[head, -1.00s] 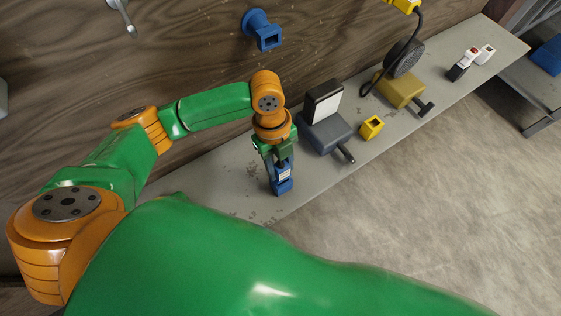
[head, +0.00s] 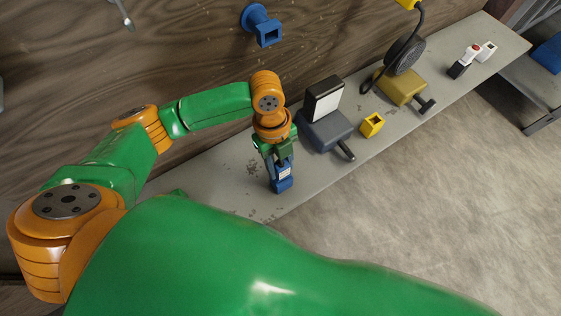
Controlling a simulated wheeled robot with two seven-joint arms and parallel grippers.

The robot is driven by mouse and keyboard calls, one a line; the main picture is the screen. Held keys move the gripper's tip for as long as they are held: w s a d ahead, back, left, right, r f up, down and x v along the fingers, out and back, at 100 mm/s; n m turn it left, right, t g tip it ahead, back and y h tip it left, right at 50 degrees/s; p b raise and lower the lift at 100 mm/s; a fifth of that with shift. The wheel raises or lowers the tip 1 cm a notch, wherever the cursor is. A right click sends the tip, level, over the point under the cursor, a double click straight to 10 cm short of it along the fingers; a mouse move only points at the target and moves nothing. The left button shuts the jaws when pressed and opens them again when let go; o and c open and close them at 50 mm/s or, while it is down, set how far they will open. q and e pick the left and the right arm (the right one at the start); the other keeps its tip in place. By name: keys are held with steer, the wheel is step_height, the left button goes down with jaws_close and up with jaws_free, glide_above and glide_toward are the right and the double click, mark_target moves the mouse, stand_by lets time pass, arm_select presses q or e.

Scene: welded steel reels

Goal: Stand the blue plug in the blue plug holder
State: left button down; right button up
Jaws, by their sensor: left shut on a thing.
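The blue plug (head: 282,185) is in my left gripper (head: 279,162) at the front part of the grey bench. My left gripper is shut on its upper part, and the plug points down, roughly upright. I cannot tell whether its lower end touches the bench top. The blue plug holder (head: 266,36) is fixed to the wooden wall, above and behind the gripper, with a square opening. It is empty and well apart from the plug. My right gripper is out of view.
Right of the plug on the bench (head: 225,185) stand a grey device (head: 325,130), a small yellow square holder (head: 372,125), a yellow device (head: 401,88) with a dark reel (head: 404,55), and a red-topped item (head: 464,62). The bench left of the plug is clear.

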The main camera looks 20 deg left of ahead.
arm_select(q)
steer(key=shift+f+b, duration=0.5)
steer(key=shift+f, duration=0.3)
steer(key=shift+c, duration=1.7)
jaws_free()
step_height(320, 180, up, 6)
steer(key=p, duration=0.6)
steer(key=shift+r+p, duration=0.1)
steer(key=shift+p, duration=0.3)
steer(key=shift+r+p, duration=0.7)
steer(key=shift+r, duration=0.75)
steer(key=shift+f, duration=0.1)
